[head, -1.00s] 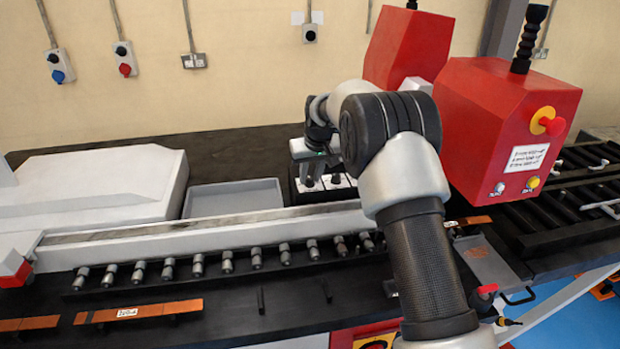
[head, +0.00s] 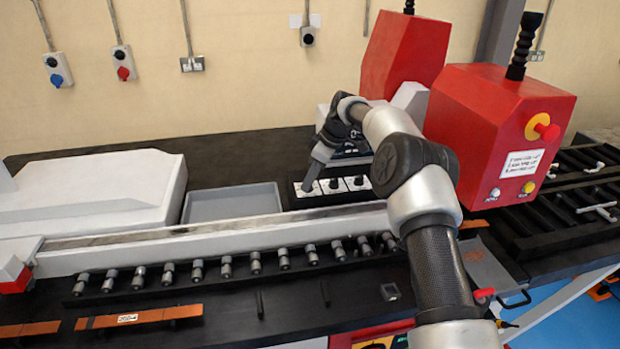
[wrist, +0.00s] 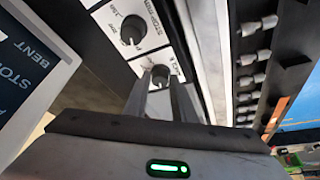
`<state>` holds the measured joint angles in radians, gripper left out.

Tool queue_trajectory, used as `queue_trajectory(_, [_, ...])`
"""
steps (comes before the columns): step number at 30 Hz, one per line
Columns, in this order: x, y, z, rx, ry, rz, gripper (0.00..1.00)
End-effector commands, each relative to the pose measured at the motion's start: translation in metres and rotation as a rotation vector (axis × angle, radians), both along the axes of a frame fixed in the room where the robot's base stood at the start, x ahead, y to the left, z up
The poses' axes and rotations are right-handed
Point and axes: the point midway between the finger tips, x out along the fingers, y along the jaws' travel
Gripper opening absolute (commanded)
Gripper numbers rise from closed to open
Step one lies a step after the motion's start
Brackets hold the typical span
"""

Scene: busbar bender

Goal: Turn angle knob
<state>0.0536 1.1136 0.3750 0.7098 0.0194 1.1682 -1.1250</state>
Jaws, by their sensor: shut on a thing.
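The control panel (head: 345,198) is a dark box with white plates and several dark knobs, set behind the long rail. My gripper (head: 308,187) reaches down to its leftmost knob. In the wrist view my gripper (wrist: 161,84) is shut on the angle knob (wrist: 160,74), with a finger on each side of it. The plate beside it carries partly hidden lettering that seems to end in "GLE". The neighbouring knob (wrist: 132,30) sits free on a plate marked "STOP". The angle knob's pointer and most of its scale are hidden by the fingers.
An empty grey tray (head: 232,203) lies left of the panel. The pale rail (head: 200,238) and a row of pegs (head: 227,266) run in front. Two red housings, one far (head: 405,50) and one near (head: 500,125), stand at the right, close to my arm.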

Motion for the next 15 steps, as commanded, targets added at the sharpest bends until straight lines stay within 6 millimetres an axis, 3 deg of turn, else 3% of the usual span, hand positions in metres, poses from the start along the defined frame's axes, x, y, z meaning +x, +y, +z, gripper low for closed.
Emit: queue_trajectory(15, [0.0006, -0.0003, -0.0017, -0.002, 0.002, 0.18, 0.01])
